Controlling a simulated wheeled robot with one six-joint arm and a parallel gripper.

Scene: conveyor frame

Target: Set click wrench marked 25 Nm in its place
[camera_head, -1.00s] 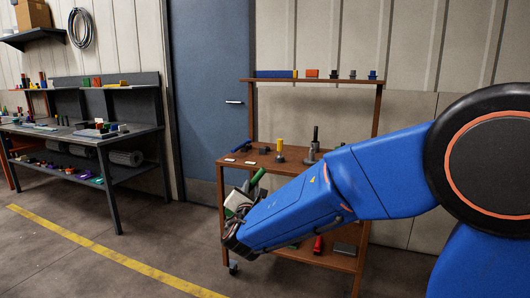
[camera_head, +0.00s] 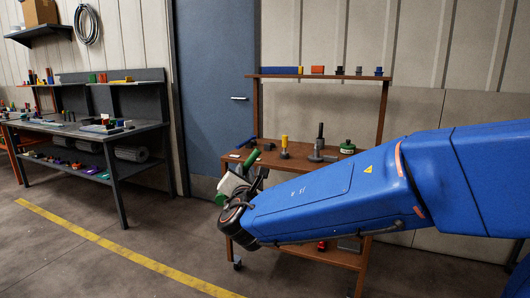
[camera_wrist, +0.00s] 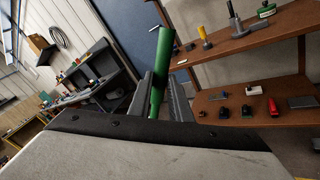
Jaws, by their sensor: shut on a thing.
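My gripper (camera_head: 238,187) is shut on a green bar-shaped tool (camera_head: 251,160), which I take to be the click wrench; no 25 Nm marking is readable. Its green length also shows in the wrist view (camera_wrist: 161,72), rising between the two fingers (camera_wrist: 160,98). In the head view the tool is tilted and green shows on both sides of the gripper. The gripper is in front of the left end of the brown cart's middle shelf (camera_head: 300,163), and the tool is held clear of it. Pale label plates (camera_head: 235,156) lie at that shelf's left end, partly hidden.
The shelf also holds a yellow-topped piece (camera_head: 284,143), a grey upright post (camera_head: 320,138) and a green-and-black item (camera_head: 347,147). Small blocks line the cart's top shelf (camera_head: 330,77). A red item lies below (camera_wrist: 273,107). A dark workbench (camera_head: 80,130) stands left; floor between is open.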

